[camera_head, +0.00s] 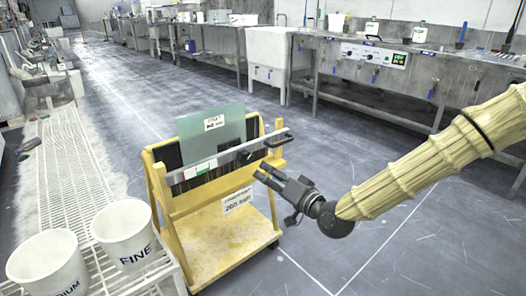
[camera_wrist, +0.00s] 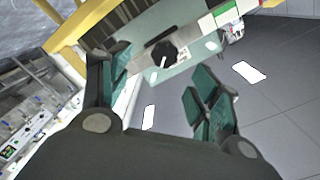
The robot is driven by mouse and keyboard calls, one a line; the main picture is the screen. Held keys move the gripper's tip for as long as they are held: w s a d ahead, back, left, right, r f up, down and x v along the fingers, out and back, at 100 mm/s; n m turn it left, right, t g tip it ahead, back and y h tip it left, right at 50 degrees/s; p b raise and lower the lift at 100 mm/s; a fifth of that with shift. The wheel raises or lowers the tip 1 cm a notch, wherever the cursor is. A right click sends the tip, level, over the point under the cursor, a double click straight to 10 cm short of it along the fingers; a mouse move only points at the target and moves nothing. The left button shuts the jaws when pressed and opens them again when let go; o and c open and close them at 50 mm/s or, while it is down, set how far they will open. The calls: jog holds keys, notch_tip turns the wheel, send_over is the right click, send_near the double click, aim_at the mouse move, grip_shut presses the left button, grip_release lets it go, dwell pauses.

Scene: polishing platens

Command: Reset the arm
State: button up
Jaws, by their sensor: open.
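My gripper (camera_head: 264,176) is at the end of my sleeved arm, in front of the right side of a yellow cart in the head view. In the wrist view my gripper (camera_wrist: 160,98) shows its two green-padded fingers spread apart with nothing between them. The yellow cart (camera_head: 205,235) holds a greenish glass plate (camera_head: 214,133) with a paper label, standing upright in its rack. A metal bar with dark clamp handles (camera_head: 278,139) runs across the cart's front. In the wrist view the plate (camera_wrist: 190,62) and a dark knob (camera_wrist: 162,56) lie beyond the fingers.
Two white buckets, one marked FINE (camera_head: 124,238) and one ending in DIUM (camera_head: 50,268), stand on a white grated bench at the lower left. A steel bench (camera_head: 400,78) with a control panel lines the back right. The dark floor right of the cart is clear.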

jog(key=s+d+f+g+h, duration=0.1)
jog(key=s+f+g+h, duration=0.15)
jog(key=s+f, duration=0.6)
jog(key=s+d+f+g+h, duration=0.1)
jog(key=s+f+g, duration=0.2)
jog(key=f, duration=1)
jog(key=s+d+f+g+h, duration=0.1)
jog(key=s+f+g+h, duration=0.1)
jog(key=s+f, duration=0.6)
jog(key=s+d+f+n+g+h, duration=0.1)
jog(key=s+d+f+g+h, duration=0.1)
jog(key=s+d+f, duration=0.4)
jog(key=s+d+f+g+h, duration=0.15)
jog(key=s+f, duration=0.25)
jog(key=s, duration=0.5)
jog(key=s+d+f+n+g+h, duration=0.1)
jog(key=s+d+f+g, duration=0.2)
jog(key=s+d+f, duration=0.3)
notch_tip(320, 180, up, 34)
jog(key=s+a+p, duration=0.1)
jog(key=p, duration=3.2)
jog(key=shift+s, duration=0.35)
